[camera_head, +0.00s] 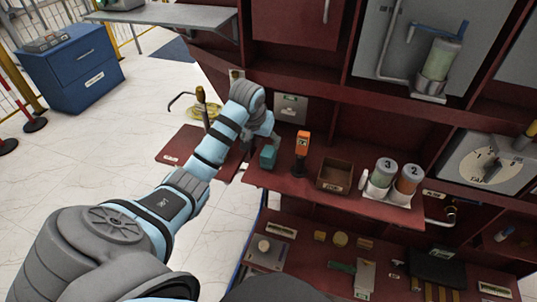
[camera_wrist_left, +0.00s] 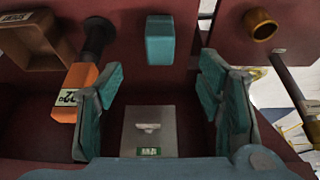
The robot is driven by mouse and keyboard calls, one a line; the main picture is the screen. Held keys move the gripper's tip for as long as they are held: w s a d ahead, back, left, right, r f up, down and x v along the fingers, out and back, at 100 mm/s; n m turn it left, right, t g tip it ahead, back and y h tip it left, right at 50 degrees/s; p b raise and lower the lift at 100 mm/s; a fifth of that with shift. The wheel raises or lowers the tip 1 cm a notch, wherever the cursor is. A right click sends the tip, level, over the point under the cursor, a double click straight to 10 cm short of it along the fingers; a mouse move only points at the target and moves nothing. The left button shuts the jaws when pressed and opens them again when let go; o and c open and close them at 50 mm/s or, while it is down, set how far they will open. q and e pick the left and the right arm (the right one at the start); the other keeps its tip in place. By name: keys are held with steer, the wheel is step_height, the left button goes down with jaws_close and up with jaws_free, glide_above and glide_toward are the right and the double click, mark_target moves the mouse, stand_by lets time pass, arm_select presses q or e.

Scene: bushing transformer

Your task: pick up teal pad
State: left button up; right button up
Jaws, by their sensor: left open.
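The teal pad (camera_wrist_left: 160,40) is a small block on the dark red shelf. In the head view the teal block (camera_head: 268,157) is near the shelf's left end. My left gripper (camera_head: 266,136) comes in from the left and is just above and behind the pad. In the left wrist view its two teal-lined fingers (camera_wrist_left: 161,82) are wide apart with nothing between them. The pad appears beyond the fingertips, roughly centred on the gap and not touched. My right gripper is not in view.
An orange-handled tool (camera_head: 302,145) stands right of the pad; in the wrist view it (camera_wrist_left: 75,90) is close to one finger. A brown open box (camera_head: 334,176) and numbered jars (camera_head: 382,173) stand further right. A brass-topped rod (camera_head: 201,97) is at left.

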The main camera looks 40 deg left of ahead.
mark_target(267, 153)
arm_select(q)
steer(key=b+x, duration=0.2)
steer(key=x, duration=0.5)
steer(key=b+x, duration=0.3)
steer(key=x, duration=0.4)
steer(key=shift+w+b, duration=0.25)
steer(key=shift+b, duration=0.05)
steer(key=shift+r, duration=0.1)
steer(key=c, duration=1.2)
